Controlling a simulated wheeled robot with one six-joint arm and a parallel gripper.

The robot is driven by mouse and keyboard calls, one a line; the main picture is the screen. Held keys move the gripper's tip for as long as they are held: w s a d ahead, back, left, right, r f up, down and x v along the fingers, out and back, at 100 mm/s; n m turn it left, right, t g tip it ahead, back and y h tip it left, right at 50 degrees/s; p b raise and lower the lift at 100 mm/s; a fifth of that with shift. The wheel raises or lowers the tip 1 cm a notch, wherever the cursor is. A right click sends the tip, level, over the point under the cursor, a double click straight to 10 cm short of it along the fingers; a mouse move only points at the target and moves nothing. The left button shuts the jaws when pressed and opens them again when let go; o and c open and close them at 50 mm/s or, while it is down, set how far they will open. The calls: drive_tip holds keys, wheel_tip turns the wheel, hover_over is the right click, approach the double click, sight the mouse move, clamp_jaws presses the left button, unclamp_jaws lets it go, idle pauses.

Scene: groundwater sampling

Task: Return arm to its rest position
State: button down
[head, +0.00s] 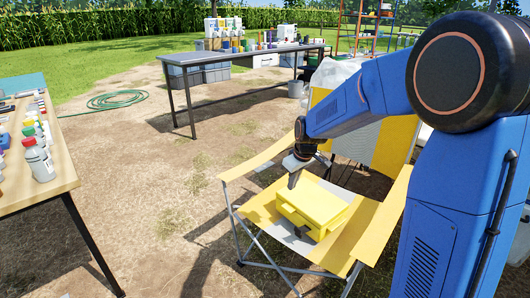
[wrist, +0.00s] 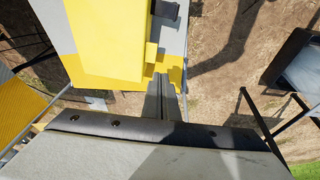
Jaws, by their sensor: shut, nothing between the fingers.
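My blue arm reaches out from the right in the head view, bent over at a large dark joint. My gripper (head: 294,180) is shut and empty, pointing down above a yellow and grey folding camp chair (head: 378,232). A yellow box-like case (head: 318,207) rests on the chair's seat, just below and to the right of the fingertips. In the wrist view the shut fingers (wrist: 173,95) show beside the yellow case (wrist: 108,38). I cannot tell whether they touch it.
A wooden table (head: 62,180) with bottles stands at the left. A long grey table (head: 235,57) with several containers stands at the back. A green hose (head: 116,100) lies on the dirt. Open ground lies between the left table and the chair.

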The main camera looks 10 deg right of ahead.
drive_tip(key=s+d+r+m, duration=0.1)
drive_tip(key=s+d+r, duration=0.1)
drive_tip(key=s+r, duration=0.5)
drive_tip(key=s+d+r+m, duration=0.2)
drive_tip(key=s+r, duration=0.1)
drive_tip(key=s, duration=0.8)
drive_tip(key=s+d+m+t+h, duration=0.1)
drive_tip(key=s+d+m, duration=0.2)
drive_tip(key=s, duration=1.6)
drive_tip(key=shift+s+d+f+t, duration=0.25)
drive_tip(key=shift+s+d+t, duration=0.05)
drive_tip(key=shift+s+d, duration=0.1)
